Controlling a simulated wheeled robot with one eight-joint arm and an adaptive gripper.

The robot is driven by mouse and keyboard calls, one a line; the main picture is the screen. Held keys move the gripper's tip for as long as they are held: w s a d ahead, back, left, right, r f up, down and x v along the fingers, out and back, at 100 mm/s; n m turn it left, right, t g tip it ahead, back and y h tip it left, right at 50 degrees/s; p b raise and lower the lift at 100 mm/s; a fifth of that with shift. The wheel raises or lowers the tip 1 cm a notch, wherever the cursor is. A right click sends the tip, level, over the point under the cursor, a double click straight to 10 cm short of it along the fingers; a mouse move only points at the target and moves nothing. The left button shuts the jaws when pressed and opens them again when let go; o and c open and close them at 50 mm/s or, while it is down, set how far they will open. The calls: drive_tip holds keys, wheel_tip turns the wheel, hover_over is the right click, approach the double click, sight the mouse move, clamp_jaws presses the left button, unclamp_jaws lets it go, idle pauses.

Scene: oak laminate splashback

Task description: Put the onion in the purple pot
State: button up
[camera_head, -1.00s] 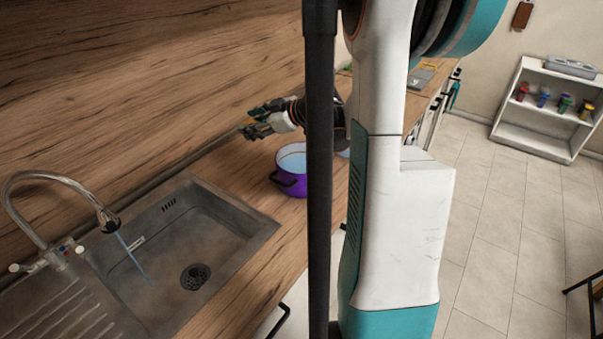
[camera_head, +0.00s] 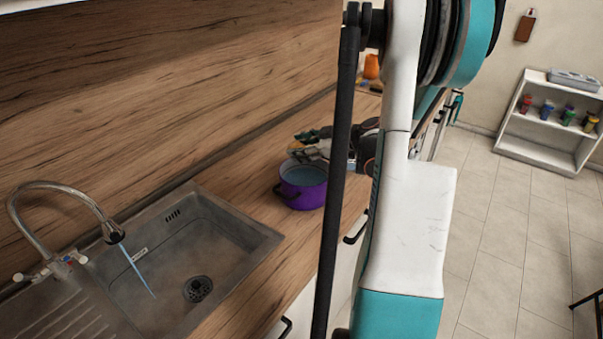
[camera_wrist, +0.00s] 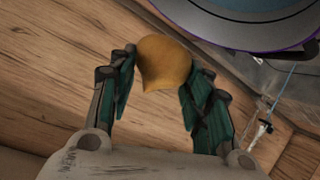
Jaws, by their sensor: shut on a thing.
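The purple pot (camera_head: 304,196) stands on the wooden counter right of the sink in the head view, with dark handles and a pale blue inside. My gripper (camera_head: 297,147) is at the pot's back rim in that view. The onion (camera_wrist: 163,66), yellow-brown and rounded with a pointed end, is between my fingers in the wrist view. My gripper (camera_wrist: 160,78) is shut on it there. The pot's rim (camera_wrist: 245,46) shows at the wrist view's upper right, beside the onion. The onion appears outside the rim in this view; its height above the pot is unclear.
The sink (camera_head: 205,245) with a running tap (camera_head: 75,195) lies left of the pot. The wooden splashback (camera_head: 150,85) rises behind the counter. An orange object (camera_head: 371,66) stands farther along. My arm hides part of the counter.

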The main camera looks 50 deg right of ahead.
wheel_tip(320, 180, down, 8)
drive_tip(key=b, duration=0.1)
drive_tip(key=shift+b, duration=0.35)
drive_tip(key=shift+f, duration=0.1)
drive_tip(key=shift+f+b, duration=0.35)
drive_tip(key=shift+b, duration=0.15)
drive_tip(key=shift+f, duration=0.15)
drive_tip(key=o, duration=0.8)
drive_tip(key=shift+o, duration=0.2)
